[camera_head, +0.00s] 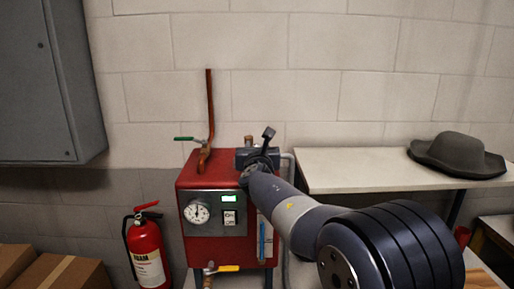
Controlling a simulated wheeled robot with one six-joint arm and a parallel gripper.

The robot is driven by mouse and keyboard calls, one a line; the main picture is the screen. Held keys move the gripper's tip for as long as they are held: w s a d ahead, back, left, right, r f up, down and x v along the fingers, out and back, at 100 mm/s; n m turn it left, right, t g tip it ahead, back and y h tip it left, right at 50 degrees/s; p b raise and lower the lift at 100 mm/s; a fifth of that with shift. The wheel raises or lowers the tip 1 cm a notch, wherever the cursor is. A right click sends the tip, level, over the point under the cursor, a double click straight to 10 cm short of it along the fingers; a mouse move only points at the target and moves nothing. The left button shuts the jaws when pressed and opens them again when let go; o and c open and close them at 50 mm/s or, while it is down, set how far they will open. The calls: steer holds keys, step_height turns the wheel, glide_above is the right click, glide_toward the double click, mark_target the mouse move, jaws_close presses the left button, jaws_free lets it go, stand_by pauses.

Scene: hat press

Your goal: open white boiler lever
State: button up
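The red boiler (207,180) stands against the wall, left of my arm. Its front has a round gauge (197,212), a small panel with a lit green display and switches (229,209), and an upright blue-and-white strip (265,238). A green lever (184,139) sits on the pipe at its top left, and a yellow lever (228,268) at its bottom. I cannot make out a white lever; my arm covers the boiler's right part. My gripper (258,150) is at the boiler's top right corner, with a dark finger pointing up. Its grip is too small and hidden to tell.
A fire extinguisher (147,250) stands left of the boiler, with cardboard boxes (66,274) further left. A grey cabinet (42,85) hangs upper left. A pale table (362,171) with a grey hat (456,152) stands right, behind my arm.

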jaws_close()
